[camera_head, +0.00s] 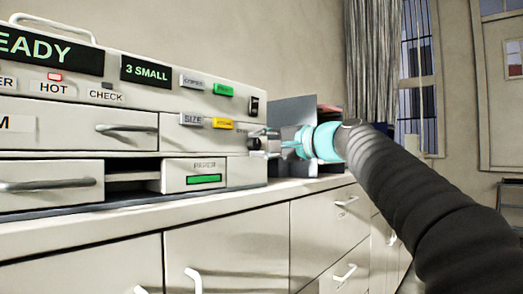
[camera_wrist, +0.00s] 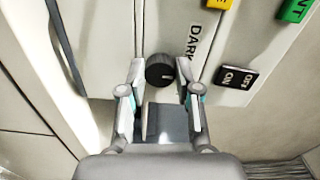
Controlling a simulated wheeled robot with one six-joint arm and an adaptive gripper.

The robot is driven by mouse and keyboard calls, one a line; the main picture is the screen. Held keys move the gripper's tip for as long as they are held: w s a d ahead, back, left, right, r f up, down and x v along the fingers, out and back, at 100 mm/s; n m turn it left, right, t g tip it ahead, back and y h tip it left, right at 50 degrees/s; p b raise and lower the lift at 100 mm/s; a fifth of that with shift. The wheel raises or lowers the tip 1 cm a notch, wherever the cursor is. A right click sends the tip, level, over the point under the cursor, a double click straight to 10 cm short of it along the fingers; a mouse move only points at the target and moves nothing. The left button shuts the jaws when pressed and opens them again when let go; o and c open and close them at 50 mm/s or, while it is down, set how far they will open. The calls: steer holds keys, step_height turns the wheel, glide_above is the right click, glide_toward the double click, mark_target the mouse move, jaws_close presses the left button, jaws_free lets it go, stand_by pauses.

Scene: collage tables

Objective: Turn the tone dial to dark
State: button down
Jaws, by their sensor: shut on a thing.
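The tone dial (camera_wrist: 160,69) is a round black knob on the pale machine front. A label reading DARK (camera_wrist: 194,42) stands beside it in the wrist view; other lettering of the dial's scale is not visible. My gripper (camera_wrist: 161,72) has its fingertips on either side of the dial, shut on it. The dial's pointer position is too small to tell clearly. In the head view my gripper (camera_head: 264,142) reaches the right end of the machine front, and its fingers largely hide the dial there.
An ON/OFF rocker switch (camera_wrist: 235,78) sits close to the right of my fingers in the wrist view. Yellow (camera_head: 222,124) and green (camera_head: 223,90) buttons are on the machine. A grey upright panel (camera_head: 293,108) stands just behind my gripper. The countertop (camera_head: 130,215) in front is clear.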

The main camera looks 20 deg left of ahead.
steer(key=n, duration=0.2)
steer(key=n+b, duration=0.1)
steer(key=n, duration=0.1)
steer(key=shift+f+n+b, duration=0.2)
steer(key=shift+n+b, duration=0.1)
steer(key=shift+n, duration=0.1)
steer(key=shift+n+b, duration=0.65)
steer(key=shift+n, duration=1.55)
steer(key=c, duration=0.8)
jaws_free()
steer(key=shift+r, duration=0.1)
steer(key=v, duration=1.2)
